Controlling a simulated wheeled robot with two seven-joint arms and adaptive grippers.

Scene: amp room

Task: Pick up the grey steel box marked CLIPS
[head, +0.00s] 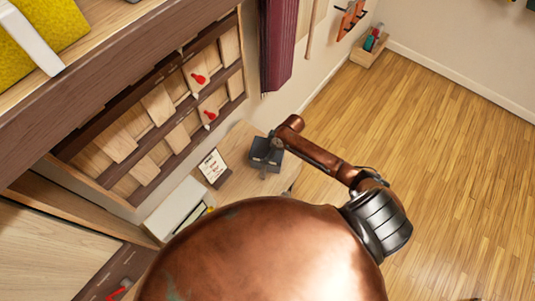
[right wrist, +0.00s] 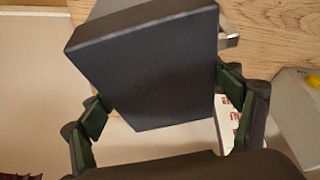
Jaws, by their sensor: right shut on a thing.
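The grey steel box (head: 262,154) is a small dark grey box at the small wooden table below the wall rack. In the right wrist view the box (right wrist: 150,65) fills the upper middle, with a bare metal tab on its right side. No CLIPS marking is readable. My right gripper (head: 273,142) reaches it from the right. Its green-padded fingers (right wrist: 166,108) are shut on the box, one on each side. I cannot tell whether the box touches the tabletop. My left gripper is out of view.
A card with red print (head: 213,167) stands left of the box on the table (head: 240,184). A white box (head: 172,212) is further left. The wooden wall rack (head: 160,104) holds red-ended items. A maroon cloth (head: 279,43) hangs behind. The floor at right is clear.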

